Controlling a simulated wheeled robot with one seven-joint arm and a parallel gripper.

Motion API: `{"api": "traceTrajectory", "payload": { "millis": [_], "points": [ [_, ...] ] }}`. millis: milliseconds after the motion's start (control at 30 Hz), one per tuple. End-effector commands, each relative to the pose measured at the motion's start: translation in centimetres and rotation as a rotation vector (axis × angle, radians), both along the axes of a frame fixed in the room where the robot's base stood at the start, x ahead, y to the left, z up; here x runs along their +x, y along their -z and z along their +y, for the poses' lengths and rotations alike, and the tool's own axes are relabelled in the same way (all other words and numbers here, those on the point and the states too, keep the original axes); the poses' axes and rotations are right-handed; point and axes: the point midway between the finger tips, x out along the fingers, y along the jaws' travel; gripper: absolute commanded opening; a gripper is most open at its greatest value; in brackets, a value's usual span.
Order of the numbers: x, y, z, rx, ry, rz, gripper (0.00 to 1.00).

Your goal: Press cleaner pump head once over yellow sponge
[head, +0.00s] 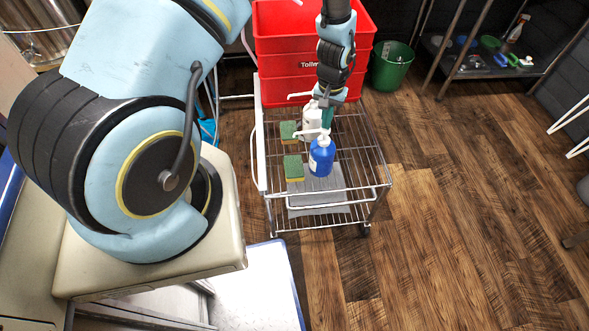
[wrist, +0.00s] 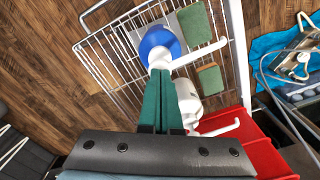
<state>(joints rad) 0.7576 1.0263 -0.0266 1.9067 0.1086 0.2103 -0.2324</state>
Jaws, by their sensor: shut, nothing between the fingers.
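A blue pump bottle (head: 321,158) with a white pump head stands on the wire cart; its spout points left, toward the sponge side. The bottle also shows in the wrist view (wrist: 158,42). A white pump bottle (head: 310,122) stands behind it, also in the wrist view (wrist: 187,98). Two green-topped sponges with yellow sides lie left of the bottles: a near one (head: 294,168) and a far one (head: 289,132). My gripper (head: 327,122) is shut and empty, pointing down. Its green fingertips (wrist: 158,76) are at or just above the blue bottle's pump head; contact is unclear.
The wire cart (head: 375,172) has a grey mat (head: 335,178) under the near items. Red crates (head: 285,75) stand behind it, with a green bucket (head: 391,66) at the back right. A shelf with a spray bottle (head: 515,35) stands far right.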

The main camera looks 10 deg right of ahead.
Motion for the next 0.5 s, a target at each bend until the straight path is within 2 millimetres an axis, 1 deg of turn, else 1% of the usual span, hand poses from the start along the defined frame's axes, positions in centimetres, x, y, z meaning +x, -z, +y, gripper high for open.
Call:
{"api": "traceTrajectory", "payload": {
  "millis": [33,500],
  "points": [
    [0.0,0.3,0.0,0.000,0.000,0.000,0.00],
    [0.0,1.9,0.0,0.000,0.000,0.000,0.00]
  ]
}}
